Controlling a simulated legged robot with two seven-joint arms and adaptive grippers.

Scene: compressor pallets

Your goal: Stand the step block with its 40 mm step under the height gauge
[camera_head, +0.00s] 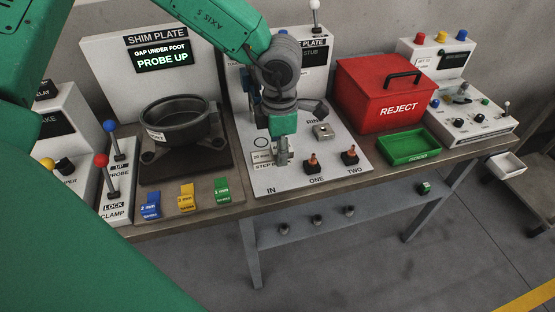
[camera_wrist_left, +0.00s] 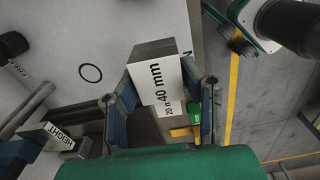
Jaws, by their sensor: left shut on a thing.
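My left gripper (camera_head: 282,157) points down over the white panel in the head view. In the left wrist view its two fingers (camera_wrist_left: 158,108) are shut on the step block (camera_wrist_left: 165,82), a dark block with a white face marked "40 mm" and "20 m…". In the head view the gripper largely hides the block. A part labelled "HEIGHT" (camera_wrist_left: 58,137) shows at the lower left of the wrist view, beside the fingers and apart from the block. In the head view my arm hides most of the height gauge. My right gripper is not in view.
The white panel (camera_head: 330,178) carries a printed circle and two orange-tipped plugs (camera_head: 313,163) marked ONE and TWO. A red REJECT box (camera_head: 385,95) and green tray (camera_head: 409,147) stand right. A dark round casting (camera_head: 178,120) and coloured shims (camera_head: 187,196) are left.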

